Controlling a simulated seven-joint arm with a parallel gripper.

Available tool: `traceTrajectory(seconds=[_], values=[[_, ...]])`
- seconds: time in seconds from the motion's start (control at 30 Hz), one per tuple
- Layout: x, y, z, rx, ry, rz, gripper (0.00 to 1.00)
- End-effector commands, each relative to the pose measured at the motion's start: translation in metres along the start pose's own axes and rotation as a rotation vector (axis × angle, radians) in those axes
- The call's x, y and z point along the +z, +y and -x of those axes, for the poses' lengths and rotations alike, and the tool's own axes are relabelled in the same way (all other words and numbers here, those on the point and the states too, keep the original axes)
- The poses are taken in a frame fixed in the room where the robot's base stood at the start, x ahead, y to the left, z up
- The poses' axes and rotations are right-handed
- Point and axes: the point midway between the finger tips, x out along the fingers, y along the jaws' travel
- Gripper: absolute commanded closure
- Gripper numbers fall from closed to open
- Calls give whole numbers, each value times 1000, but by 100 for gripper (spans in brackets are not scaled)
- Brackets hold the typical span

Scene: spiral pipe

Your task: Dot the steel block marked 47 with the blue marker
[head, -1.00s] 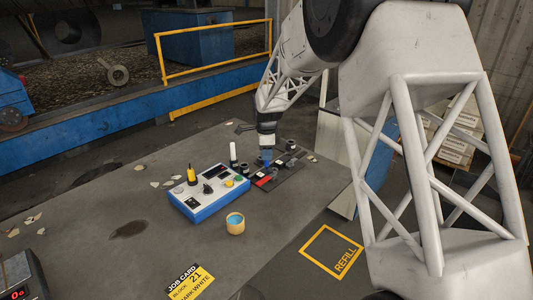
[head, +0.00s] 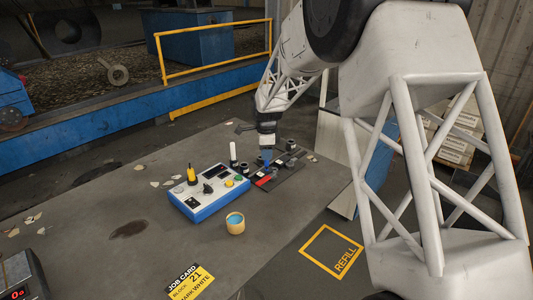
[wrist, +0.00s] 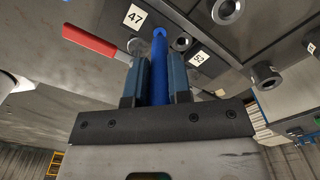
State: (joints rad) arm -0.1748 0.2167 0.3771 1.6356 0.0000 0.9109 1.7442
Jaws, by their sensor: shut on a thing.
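My gripper (wrist: 160,65) is shut on the blue marker (wrist: 159,85), which stands between its two fingers in the wrist view. In the head view my gripper (head: 266,155) is low over a dark plate (head: 288,176) at the table's far right. The marker's end is close to the plate, between a white label 47 (wrist: 135,17) and a white label 52 (wrist: 199,57). Round steel pieces (wrist: 182,44) stand near the labels. One partly hidden steel piece (wrist: 135,45) is near label 47. I cannot tell whether the marker touches anything.
A red handle (wrist: 90,40) lies beside label 47. A job card (head: 190,282) reads block 21.

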Motion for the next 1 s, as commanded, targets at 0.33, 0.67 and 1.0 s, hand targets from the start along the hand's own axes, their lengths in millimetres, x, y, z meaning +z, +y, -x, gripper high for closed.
traceTrajectory(seconds=[0.33, 0.67, 1.0], values=[[0, 1, -2, 4, 1, 0, 100], [0, 0, 14, 1, 0, 0, 100], [0, 0, 34, 1, 0, 0, 100]])
